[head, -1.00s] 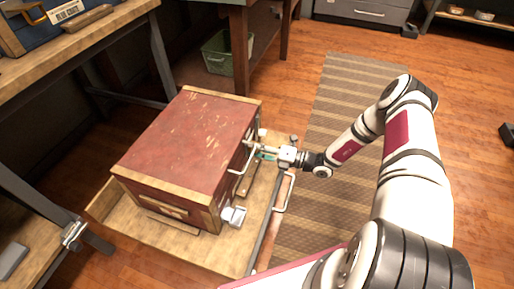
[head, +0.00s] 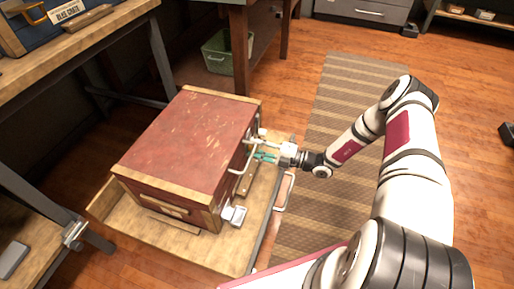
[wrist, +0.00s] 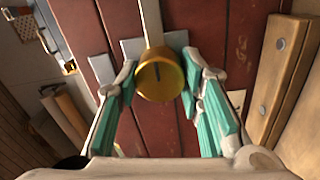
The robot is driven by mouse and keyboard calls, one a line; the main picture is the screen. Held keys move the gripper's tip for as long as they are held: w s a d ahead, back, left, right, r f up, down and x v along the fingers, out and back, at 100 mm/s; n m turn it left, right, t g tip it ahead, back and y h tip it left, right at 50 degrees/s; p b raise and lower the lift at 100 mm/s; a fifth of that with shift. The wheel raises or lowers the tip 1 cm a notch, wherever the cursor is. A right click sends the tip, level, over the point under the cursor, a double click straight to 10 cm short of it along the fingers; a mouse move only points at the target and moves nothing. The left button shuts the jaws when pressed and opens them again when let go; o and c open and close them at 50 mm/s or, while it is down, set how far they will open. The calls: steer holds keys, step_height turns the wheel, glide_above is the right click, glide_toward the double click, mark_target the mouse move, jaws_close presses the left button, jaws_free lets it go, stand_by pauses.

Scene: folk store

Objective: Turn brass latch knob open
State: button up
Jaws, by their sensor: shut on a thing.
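The brass latch knob (wrist: 160,77) is round and gold, with a dark mark on its face, and sits on the red chest's front in the wrist view. A light metal bar runs up from behind it. My gripper (wrist: 160,88) has its teal-padded fingers on both sides of the knob, shut on it. In the head view my gripper (head: 262,155) reaches the right side of the red wooden chest (head: 190,140) from the right. The knob itself is too small to make out there, next to the white handle.
The chest stands on a wooden cart (head: 230,258) with a metal rail (head: 284,195). A small grey-white object (head: 234,215) lies on the cart by the chest. Workbenches stand to the left. A striped rug (head: 325,190) covers open floor to the right.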

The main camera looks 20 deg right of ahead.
stand_by(0.3)
steer(key=o, duration=1.1)
steer(key=shift+o, duration=0.2)
steer(key=v, duration=1.2)
